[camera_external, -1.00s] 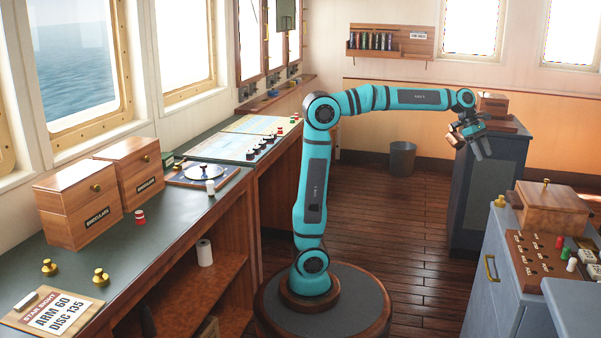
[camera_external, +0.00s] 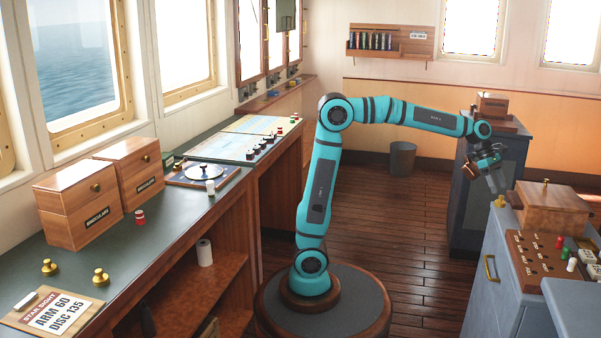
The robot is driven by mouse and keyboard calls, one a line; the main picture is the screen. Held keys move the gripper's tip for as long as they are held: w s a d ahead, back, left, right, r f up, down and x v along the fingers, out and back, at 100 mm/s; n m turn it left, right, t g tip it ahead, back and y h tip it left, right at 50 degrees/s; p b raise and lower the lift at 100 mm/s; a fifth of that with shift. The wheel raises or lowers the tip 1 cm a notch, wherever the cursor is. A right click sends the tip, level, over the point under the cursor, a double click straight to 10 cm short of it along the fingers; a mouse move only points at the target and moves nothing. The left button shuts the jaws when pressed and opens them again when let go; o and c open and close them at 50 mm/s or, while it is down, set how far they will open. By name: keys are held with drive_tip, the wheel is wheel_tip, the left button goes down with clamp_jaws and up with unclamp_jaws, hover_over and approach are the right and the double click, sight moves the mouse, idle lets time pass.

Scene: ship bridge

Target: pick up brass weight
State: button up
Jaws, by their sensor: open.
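A small brass weight (camera_external: 500,201) stands at the left back edge of the grey-blue cabinet on the right, beside a wooden box. My gripper (camera_external: 497,188) is open and points down, just above this weight in the picture; I cannot tell how far apart they are in depth. Its fingers look empty. Two more brass weights stand on the left desk: one (camera_external: 49,268) farther back and one (camera_external: 100,278) closer to the sign board.
The wooden box (camera_external: 549,208) with a knob stands right of the gripper. A peg board (camera_external: 535,262) with coloured pegs lies in front of it on the cabinet (camera_external: 487,247). A darker cabinet (camera_external: 500,158) stands behind.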

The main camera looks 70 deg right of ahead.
sight(501, 196)
drive_tip(key=shift+x, duration=2.8)
drive_tip(key=shift+w, duration=0.1)
drive_tip(key=shift+d, duration=0.1)
drive_tip(key=c, duration=1.3)
